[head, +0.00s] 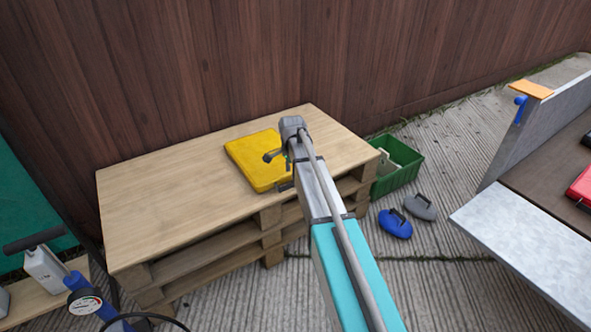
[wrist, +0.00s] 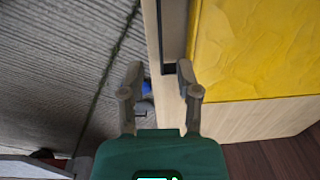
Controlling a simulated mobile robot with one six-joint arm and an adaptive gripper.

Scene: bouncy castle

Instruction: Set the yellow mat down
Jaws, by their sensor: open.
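The yellow mat (head: 253,158) lies flat on the wooden pallet table (head: 170,190), towards its right part. A dark handle on its side shows near my arm in the head view. In the wrist view the mat (wrist: 258,50) fills the upper right, with a dark handle strip (wrist: 172,40) along its left edge. My gripper (wrist: 158,70) is open beside this edge. Its right finger is close to the handle's lower end; I cannot tell whether they touch. In the head view my arm hides part of the mat's right side.
A green crate (head: 408,178) stands on the ground right of the table. Blue (head: 394,224) and grey (head: 420,207) handled objects lie in front of it. A grey-sided platform (head: 530,245) stands at the right. A wooden fence (head: 230,60) runs behind. The table's left half is clear.

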